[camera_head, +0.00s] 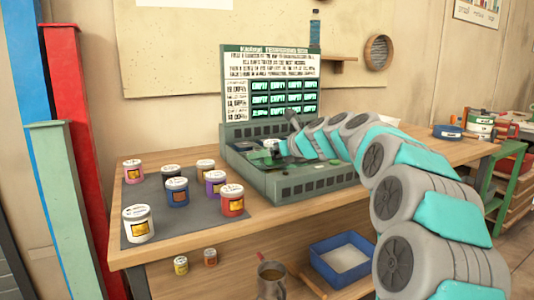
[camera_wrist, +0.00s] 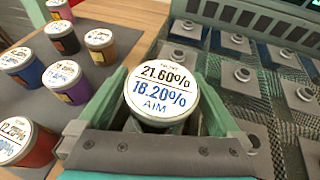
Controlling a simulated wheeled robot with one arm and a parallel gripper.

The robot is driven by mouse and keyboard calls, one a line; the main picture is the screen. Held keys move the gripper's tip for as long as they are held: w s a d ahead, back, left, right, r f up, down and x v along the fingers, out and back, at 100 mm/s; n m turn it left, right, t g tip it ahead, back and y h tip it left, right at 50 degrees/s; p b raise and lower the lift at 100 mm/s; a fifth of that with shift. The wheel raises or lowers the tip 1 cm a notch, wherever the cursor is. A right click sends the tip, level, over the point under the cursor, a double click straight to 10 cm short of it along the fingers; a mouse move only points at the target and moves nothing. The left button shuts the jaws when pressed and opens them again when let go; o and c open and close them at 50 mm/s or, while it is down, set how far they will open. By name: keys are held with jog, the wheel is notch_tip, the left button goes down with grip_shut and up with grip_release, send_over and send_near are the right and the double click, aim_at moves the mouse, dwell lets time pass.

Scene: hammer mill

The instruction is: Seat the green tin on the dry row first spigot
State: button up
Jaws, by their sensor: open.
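A tin with a white lid (camera_wrist: 160,92) marked 21.60% and 18.20% AIM stands between the fingers of my gripper (camera_wrist: 162,80) in the wrist view. My gripper is open around it. The tin's side is hidden, so I cannot tell its colour or whether it sits on a spigot. In the head view my gripper (camera_head: 282,155) is low over the left part of the green tester (camera_head: 310,188). Bare spigots (camera_wrist: 243,75) on square grey plates run in rows right of the tin. Row labels are not readable.
Several other lidded tins stand on a grey mat (camera_head: 185,228) left of the tester, including a red one (camera_head: 232,202) close to it. The tester's upright panel (camera_head: 270,85) rises behind my gripper.

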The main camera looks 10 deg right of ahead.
aim_at(285, 168)
jog(key=v, duration=0.7)
jog(key=shift+s+d+r, duration=0.2)
jog(key=shift+s, duration=0.15)
notch_tip(285, 168, up, 8)
jog(key=shift+p, duration=0.3)
